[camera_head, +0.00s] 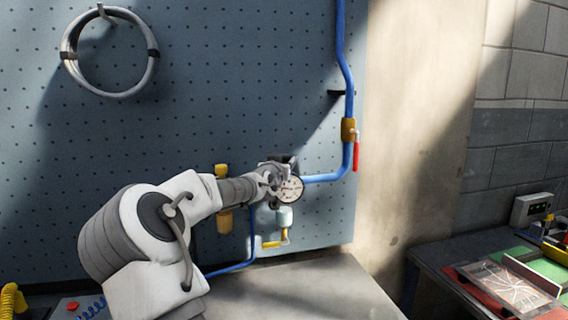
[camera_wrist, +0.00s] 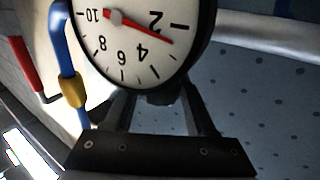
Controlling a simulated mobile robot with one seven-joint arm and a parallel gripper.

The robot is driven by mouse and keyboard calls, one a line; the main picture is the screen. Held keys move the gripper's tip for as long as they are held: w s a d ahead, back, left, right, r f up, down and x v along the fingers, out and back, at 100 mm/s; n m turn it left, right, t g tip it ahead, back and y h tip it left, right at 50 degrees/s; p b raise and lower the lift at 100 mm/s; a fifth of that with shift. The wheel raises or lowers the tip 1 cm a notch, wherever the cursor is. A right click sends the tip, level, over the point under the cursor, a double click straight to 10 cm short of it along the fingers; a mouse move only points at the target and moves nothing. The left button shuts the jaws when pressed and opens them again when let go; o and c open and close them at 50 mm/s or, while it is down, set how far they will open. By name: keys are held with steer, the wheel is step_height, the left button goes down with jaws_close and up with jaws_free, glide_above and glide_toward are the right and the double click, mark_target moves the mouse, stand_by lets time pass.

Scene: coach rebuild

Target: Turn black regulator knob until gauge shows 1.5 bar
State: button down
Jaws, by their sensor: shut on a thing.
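The round white gauge (camera_head: 291,189) is on the pegboard, in front of the regulator. It fills the top of the wrist view (camera_wrist: 130,45), turned with its numbers upside down. Its red needle points between 2 and 4, nearer 2. My gripper (camera_head: 268,178) is at the regulator, beside and partly behind the gauge in the head view. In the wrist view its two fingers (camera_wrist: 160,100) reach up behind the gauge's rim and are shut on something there. A little dark surface shows between them; the black knob is mostly hidden, and its turn cannot be seen.
A blue pipe (camera_head: 325,178) runs right from the gauge to a brass valve with a red lever (camera_head: 356,150). A yellow fitting (camera_head: 223,198) is left of the regulator, and a clear bowl (camera_head: 285,217) hangs below. The bench (camera_head: 300,290) beneath looks clear.

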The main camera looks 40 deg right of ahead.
steer(key=shift+s+f+t+b, duration=0.1)
steer(key=shift+t+b, duration=0.3)
steer(key=shift+b, duration=0.1)
steer(key=shift+d+n+t+y+b, duration=0.1)
steer(key=shift+n+t+y+b, duration=0.4)
steer(key=shift+n+y+b, duration=0.15)
steer(key=shift+s+r+n+t+y, duration=0.1)
steer(key=shift+r+n+t+y, duration=0.1)
steer(key=shift+n+t+y, duration=0.55)
steer(key=shift+n+t+y+p, duration=0.7)
steer(key=shift+t+y+p, duration=0.1)
steer(key=shift+p, duration=0.2)
steer(key=shift+y+p, duration=0.3)
steer(key=shift+w+f+n+t+y+p, duration=0.15)
steer(key=shift+w+n+t+y+p, duration=0.05)
steer(key=shift+n+t+y+p, duration=0.4)
steer(key=shift+c, duration=1.1)
jaws_free()
